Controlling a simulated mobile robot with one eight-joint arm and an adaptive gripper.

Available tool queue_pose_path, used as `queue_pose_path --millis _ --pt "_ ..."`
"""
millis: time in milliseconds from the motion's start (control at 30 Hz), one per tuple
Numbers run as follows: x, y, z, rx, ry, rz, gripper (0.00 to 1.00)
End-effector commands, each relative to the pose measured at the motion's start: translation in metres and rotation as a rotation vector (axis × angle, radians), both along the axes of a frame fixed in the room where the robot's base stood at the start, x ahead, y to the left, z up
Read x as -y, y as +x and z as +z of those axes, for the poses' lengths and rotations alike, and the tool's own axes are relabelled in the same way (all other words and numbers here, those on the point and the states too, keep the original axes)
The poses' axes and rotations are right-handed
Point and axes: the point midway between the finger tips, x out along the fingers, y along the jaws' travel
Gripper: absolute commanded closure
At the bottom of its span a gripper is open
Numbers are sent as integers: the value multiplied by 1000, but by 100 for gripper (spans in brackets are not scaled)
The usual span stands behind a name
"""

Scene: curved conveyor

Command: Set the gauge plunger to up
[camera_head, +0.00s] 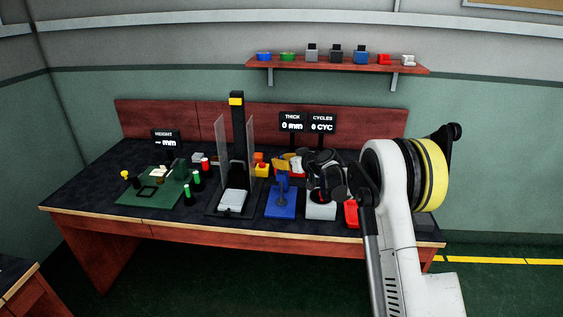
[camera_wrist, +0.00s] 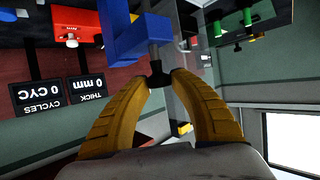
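The blue gauge (camera_head: 281,206) stands on the dark bench in the head view, left of a light grey block. In the wrist view, which is upside down, its blue frame (camera_wrist: 128,40) shows at the top. The grey plunger rod runs from it to a dark knob (camera_wrist: 157,74). My gripper (camera_wrist: 164,75) has its two yellow fingers drawn together at the tips, with the knob between them. In the head view my gripper (camera_head: 287,163) is above and behind the gauge. The exact finger contact is small and hard to see.
A tall black press (camera_head: 237,130) with clear side panels stands just left of the gauge. Signs read THICK 0 mm (camera_head: 292,122) and CYCLES 0 CYC (camera_head: 322,123). A green fixture board (camera_head: 150,195) lies farther left. A shelf (camera_head: 340,67) hangs above.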

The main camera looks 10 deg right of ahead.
Motion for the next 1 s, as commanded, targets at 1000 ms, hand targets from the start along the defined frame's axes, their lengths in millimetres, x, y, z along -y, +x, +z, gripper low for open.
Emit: queue_pose_path --millis 1000 --pt "0 0 75 0 0 0 64"
